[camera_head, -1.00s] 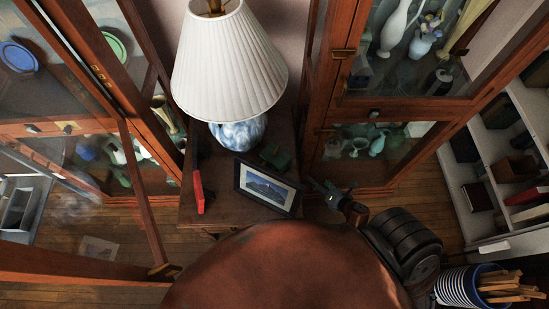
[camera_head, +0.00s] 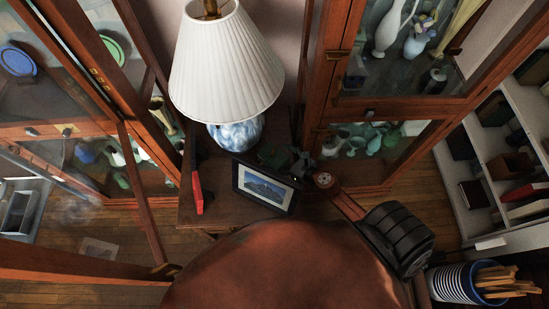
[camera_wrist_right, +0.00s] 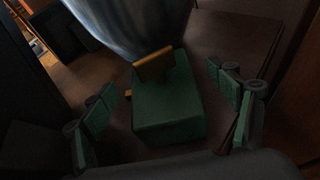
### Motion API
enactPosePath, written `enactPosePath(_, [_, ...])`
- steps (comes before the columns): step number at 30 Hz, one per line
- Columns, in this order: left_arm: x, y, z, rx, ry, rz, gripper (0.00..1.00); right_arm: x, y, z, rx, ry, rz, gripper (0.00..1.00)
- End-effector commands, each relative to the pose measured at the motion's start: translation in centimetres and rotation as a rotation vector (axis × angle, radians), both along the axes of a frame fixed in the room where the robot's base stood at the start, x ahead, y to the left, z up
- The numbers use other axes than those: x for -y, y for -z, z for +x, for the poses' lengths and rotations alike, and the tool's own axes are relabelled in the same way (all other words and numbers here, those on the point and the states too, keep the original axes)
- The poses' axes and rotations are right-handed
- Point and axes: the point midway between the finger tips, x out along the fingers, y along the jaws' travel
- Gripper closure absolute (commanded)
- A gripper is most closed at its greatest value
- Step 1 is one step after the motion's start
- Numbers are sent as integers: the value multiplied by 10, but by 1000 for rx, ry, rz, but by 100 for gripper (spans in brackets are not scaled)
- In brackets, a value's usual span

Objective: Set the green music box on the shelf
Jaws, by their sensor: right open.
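The green music box (camera_head: 268,154) stands on the small dark wooden table beside the lamp base, behind the framed picture. In the right wrist view the green box (camera_wrist_right: 168,112) fills the middle, with a brass-coloured piece on its far side. My right gripper (camera_head: 294,160) is at the box's right side in the head view. In the wrist view its open fingers (camera_wrist_right: 163,95) are on either side of the box, with gaps between them and it. Shelves with ornaments show behind the glass of the right cabinet (camera_head: 355,109); which shelf is meant, I cannot tell. My left gripper is out of view.
A white-shaded lamp (camera_head: 226,70) with a blue-and-white base stands close by. A framed picture (camera_head: 265,187) and a red object (camera_head: 197,192) are on the table. A glass-fronted cabinet (camera_head: 150,185) is at left, a white bookcase (camera_head: 497,145) at right.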

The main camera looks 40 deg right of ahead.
Motion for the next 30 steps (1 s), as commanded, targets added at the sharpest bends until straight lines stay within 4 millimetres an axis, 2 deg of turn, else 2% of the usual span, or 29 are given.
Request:
enactPosePath(6, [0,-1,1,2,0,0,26,-4,2,15,0,0,1,19])
enactPosePath(16, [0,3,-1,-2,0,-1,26,-12,19,52,0,1,1,19])
enactPosePath(24, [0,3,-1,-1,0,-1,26,-13,20,54,-1,1,0,19])
enactPosePath(30, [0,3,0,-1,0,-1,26,-13,20,54,-1,1,0,32])
